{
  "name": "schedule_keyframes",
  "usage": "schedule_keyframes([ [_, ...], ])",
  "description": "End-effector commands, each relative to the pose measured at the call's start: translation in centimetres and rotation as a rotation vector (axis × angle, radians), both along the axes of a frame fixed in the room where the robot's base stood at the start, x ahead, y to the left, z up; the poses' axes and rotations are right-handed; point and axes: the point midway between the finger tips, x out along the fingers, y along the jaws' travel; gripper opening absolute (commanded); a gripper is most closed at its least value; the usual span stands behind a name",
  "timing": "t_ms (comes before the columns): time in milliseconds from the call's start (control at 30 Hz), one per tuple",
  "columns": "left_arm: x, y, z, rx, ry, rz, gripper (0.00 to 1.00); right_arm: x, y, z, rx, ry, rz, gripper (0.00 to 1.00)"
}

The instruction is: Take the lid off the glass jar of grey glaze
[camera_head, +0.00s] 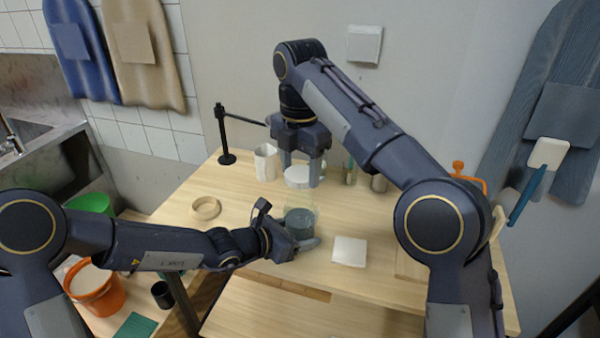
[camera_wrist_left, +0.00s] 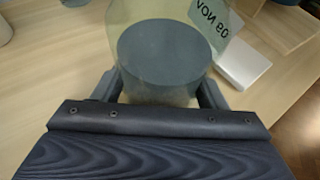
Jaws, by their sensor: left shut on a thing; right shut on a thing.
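The glass jar of grey glaze (camera_head: 301,221) stands on the wooden table, and it also shows in the left wrist view (camera_wrist_left: 165,55) with grey glaze inside and a label. My left gripper (camera_head: 294,234) is shut on the jar, one finger on each side of it. The pale round lid (camera_head: 297,178) is off the jar's mouth, seen above the jar in the head view. My right gripper (camera_head: 300,170) points down and is shut on the lid. The jar's top looks open; the exact gap between lid and jar is hard to judge.
A white square tile (camera_head: 349,251) lies right of the jar. A wooden ring (camera_head: 206,208) lies to the left. A white container (camera_head: 265,163) and a black stand (camera_head: 226,157) are at the back. An orange bucket (camera_head: 94,288) is left of the table.

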Motion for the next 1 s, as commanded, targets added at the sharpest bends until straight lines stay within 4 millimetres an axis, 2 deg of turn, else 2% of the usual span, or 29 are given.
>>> schedule_keyframes([
  [67, 0.0, 0.0, 0.1, -0.002, -0.001, 0.000, 0.02, 0.0, 0.0, 0.0, 0.000, 0.000, 0.000, 0.28],
  [100, 0.0, 0.0, 0.1, -0.002, -0.001, 0.000, 0.70, 0.0, 0.0, 0.0, 0.000, 0.000, 0.000, 0.28],
  [267, 0.0, 0.0, 0.1, -0.001, -0.001, 0.000, 0.91, 0.0, 0.0, 0.0, 0.000, 0.000, 0.000, 0.28],
  [633, -0.3, 0.5, 0.4, 0.000, -0.001, 0.002, 0.91, 0.0, 0.0, 0.2, 0.000, 0.000, 0.000, 0.28],
  [767, -1.3, 2.0, 1.2, 0.001, -0.001, 0.005, 0.91, 0.0, 0.0, 0.6, 0.000, 0.000, 0.000, 0.28],
  [1000, -4.4, 5.7, 3.4, 0.002, -0.003, 0.004, 0.91, 0.0, 0.0, 2.2, 0.000, 0.000, 0.000, 0.28],
])
